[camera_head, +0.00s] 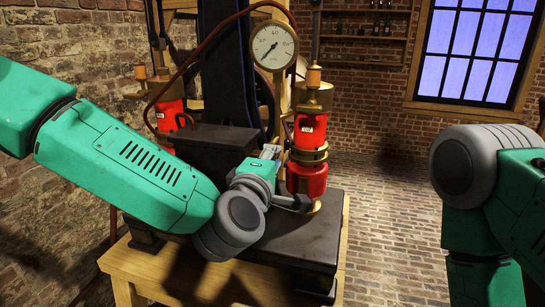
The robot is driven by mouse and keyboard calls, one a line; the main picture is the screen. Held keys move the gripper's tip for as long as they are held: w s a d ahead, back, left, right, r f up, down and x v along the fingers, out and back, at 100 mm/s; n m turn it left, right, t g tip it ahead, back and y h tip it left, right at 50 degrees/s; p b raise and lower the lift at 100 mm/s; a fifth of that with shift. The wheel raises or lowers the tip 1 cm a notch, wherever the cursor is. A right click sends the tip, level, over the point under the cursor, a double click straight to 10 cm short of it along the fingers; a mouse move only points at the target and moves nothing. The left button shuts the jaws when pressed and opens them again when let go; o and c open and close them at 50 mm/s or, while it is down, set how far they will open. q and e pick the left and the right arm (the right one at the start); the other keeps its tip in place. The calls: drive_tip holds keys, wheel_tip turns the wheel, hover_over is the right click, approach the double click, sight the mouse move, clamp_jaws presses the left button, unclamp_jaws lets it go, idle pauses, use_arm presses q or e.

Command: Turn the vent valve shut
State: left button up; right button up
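My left gripper (286,178) is at the front of the black stand, close to the left side of the right-hand red and brass jar (307,182). Its two grey fingers look spread apart, one high and one low. I cannot tell whether they touch the jar. I cannot clearly make out the vent valve; my gripper and wrist may hide it. A round white dial gauge (273,46) stands upright above and behind the gripper. My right arm is at the right edge, and its gripper is out of view.
A second red jar (170,115) stands at the back left, with a dark red hose (196,52) arching above it. The black stand (308,238) rests on a wooden table (150,268). A dark block and column rise behind my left arm. The brick floor at right is clear.

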use_arm(q)
drive_tip(key=shift+o, duration=0.5)
drive_tip(key=shift+d, duration=0.1)
drive_tip(key=shift+s, duration=0.25)
drive_tip(key=v, duration=1.1)
drive_tip(key=shift+s, duration=0.2)
